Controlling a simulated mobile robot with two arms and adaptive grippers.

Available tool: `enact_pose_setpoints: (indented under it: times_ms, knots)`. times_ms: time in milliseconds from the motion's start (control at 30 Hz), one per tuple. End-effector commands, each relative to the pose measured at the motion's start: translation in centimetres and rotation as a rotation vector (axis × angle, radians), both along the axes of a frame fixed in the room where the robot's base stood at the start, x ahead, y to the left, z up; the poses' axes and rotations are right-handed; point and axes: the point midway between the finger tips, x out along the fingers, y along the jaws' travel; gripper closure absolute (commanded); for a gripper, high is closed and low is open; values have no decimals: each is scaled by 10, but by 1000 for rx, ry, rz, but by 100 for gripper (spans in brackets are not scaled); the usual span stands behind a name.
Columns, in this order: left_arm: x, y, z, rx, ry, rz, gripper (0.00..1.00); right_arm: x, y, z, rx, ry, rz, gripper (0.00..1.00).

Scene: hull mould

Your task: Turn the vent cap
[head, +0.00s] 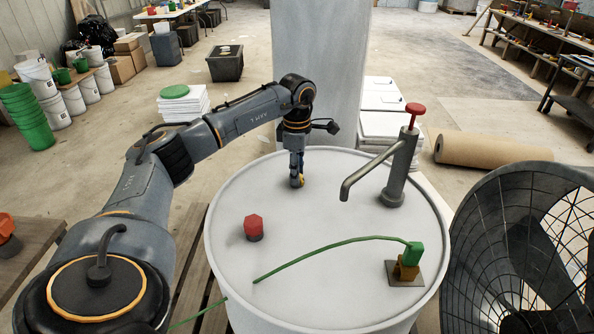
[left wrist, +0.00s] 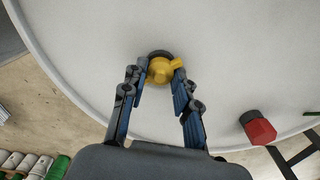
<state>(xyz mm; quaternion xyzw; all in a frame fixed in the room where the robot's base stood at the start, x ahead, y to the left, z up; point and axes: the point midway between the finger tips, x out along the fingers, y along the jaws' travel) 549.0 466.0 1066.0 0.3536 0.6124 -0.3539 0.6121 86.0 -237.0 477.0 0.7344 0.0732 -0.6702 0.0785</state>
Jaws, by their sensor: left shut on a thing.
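A yellow cap (left wrist: 160,69) with a small side tab sits on a dark round base on the white drum top. In the head view only a bit of the yellow cap (head: 302,181) shows at the gripper's tips, towards the far side of the drum top. My left gripper (left wrist: 154,75) points down at it and is shut on it, one finger on each side; it also shows in the head view (head: 297,180). A red cap (head: 254,224) stands on a dark base nearer the drum's left front; it also shows in the left wrist view (left wrist: 259,128). My right gripper is not in view.
On the drum (head: 330,284), a grey hand pump (head: 402,165) with a red knob stands at the right. A green hose (head: 340,245) runs from a green block (head: 413,255) across the front. A large fan cage (head: 540,240) stands right of the drum.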

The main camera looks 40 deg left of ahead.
Motion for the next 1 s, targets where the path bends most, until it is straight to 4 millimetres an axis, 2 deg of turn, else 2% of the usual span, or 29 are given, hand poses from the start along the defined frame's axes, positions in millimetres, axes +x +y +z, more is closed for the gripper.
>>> enact_pose_setpoints:
  times_ms: [500, 700, 1000]
  knots:
    - [0, 1, -1, 1, 2, -440, 100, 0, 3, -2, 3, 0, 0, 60]
    - [0, 1, -1, 1, 2, -546, 100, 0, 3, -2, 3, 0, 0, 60]
    - [0, 1, 0, 1, 1, -616, 100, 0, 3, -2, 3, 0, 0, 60]
